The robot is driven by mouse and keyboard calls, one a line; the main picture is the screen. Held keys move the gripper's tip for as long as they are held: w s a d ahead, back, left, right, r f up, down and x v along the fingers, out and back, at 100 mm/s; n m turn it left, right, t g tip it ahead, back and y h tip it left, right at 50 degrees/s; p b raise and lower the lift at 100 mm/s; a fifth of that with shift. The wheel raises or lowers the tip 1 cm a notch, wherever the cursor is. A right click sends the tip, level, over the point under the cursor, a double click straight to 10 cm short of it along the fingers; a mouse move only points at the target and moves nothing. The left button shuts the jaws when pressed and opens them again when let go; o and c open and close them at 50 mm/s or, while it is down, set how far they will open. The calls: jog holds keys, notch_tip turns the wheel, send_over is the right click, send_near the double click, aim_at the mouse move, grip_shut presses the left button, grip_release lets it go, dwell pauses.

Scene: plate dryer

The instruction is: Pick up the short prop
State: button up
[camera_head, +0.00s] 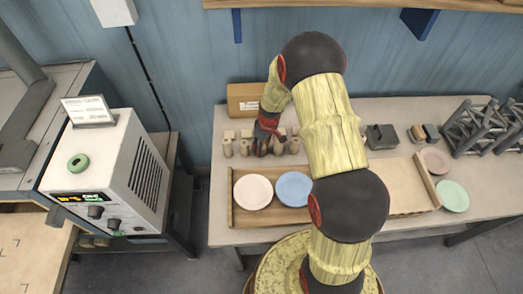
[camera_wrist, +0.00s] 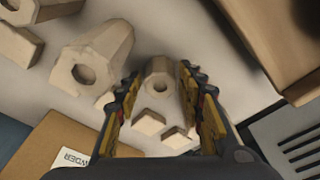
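Several tan props stand in a row on the bench in the head view, such as one prop (camera_head: 228,147) left of my gripper (camera_head: 264,146). In the wrist view my gripper (camera_wrist: 160,76) is open, its two fingers apart on either side of a small tan prop with a round hole (camera_wrist: 160,88). I cannot tell whether the fingers touch it. A larger faceted prop with a hole (camera_wrist: 86,70) stands to the left of the fingers. I cannot tell for sure which prop is the short one.
Small tan blocks (camera_wrist: 150,122) lie close to the fingers. A cardboard box (camera_head: 246,98) stands behind the props. A wooden tray (camera_head: 240,217) in front holds a white plate (camera_head: 253,192) and a blue plate (camera_head: 294,189). Dark metal frames (camera_head: 474,130) stand at the right.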

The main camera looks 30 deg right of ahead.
jog(key=shift+w+f, duration=0.15)
jog(key=shift+f, duration=0.6)
jog(key=shift+c, duration=0.5)
jog(key=c, duration=0.7)
jog(key=shift+c, duration=0.9)
